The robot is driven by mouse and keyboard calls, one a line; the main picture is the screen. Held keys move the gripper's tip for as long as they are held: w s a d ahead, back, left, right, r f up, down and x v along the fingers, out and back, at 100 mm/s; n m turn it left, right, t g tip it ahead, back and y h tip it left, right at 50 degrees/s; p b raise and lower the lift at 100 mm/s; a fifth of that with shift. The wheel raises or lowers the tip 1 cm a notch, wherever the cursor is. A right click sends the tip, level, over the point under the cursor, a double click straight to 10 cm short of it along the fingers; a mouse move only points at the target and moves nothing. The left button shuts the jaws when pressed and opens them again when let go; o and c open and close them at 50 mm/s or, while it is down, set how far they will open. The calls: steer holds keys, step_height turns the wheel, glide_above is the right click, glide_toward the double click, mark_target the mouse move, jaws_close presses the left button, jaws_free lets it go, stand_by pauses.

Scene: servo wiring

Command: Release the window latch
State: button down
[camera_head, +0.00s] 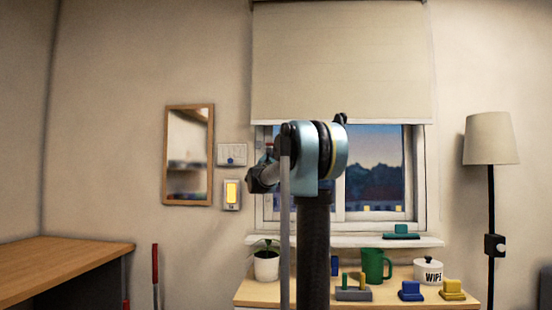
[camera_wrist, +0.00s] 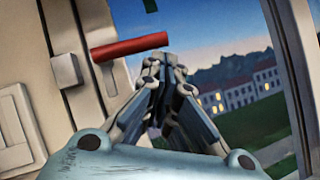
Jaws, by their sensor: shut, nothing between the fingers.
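The window latch shows in the wrist view as a red bar handle (camera_wrist: 130,46), lying nearly level in the picture beside the white window frame (camera_wrist: 92,20). My gripper (camera_wrist: 165,60) is shut and empty. Its fingertips are just below the right end of the red bar in the picture. I cannot tell whether they touch it. In the head view my arm stands in front of the window (camera_head: 375,170) and reaches to its left side, hiding much of the left frame.
A blind (camera_head: 340,60) covers the upper window. Below are the sill (camera_head: 400,241) and a cabinet with a potted plant (camera_head: 266,264), a green mug (camera_head: 374,265) and a white pot (camera_head: 428,271). A lit switch (camera_head: 231,194) and a mirror (camera_head: 187,155) are on the wall to the left.

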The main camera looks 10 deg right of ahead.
steer(key=s+a+f, duration=0.3)
steer(key=s+f, duration=0.5)
steer(key=f, duration=0.1)
steer(key=shift+s+f, duration=0.2)
steer(key=shift+s, duration=0.05)
steer(key=s+d+f+m+g+y, duration=0.1)
steer(key=s+d+f+m+g, duration=0.35)
steer(key=s+f, duration=0.3)
steer(key=s+d+f+m+g, duration=0.3)
steer(key=s+f+m, duration=0.2)
steer(key=s+f, duration=0.25)
steer(key=s+d+f+m+g+y, duration=0.1)
steer(key=s+d+f+m+g, duration=0.35)
steer(key=s+f, duration=0.3)
steer(key=s+a+f+m+g+y, duration=0.2)
steer(key=s+f, duration=0.4)
steer(key=f, duration=0.1)
steer(key=s+a+f+m+g+y, duration=0.1)
steer(key=s+a+f+m+y, duration=0.15)
steer(key=s+f, duration=0.4)
steer(key=s+a+f+m+g+y, duration=0.2)
steer(key=s+a+f+m+y, duration=0.1)
steer(key=s+a+f+y, duration=0.4)
steer(key=s+a+f, duration=0.3)
steer(key=a+f, duration=0.2)
steer(key=f, duration=0.2)
steer(key=shift+s+a+m, duration=0.2)
steer(key=shift+a+m, duration=0.15)
steer(key=shift+a, duration=0.05)
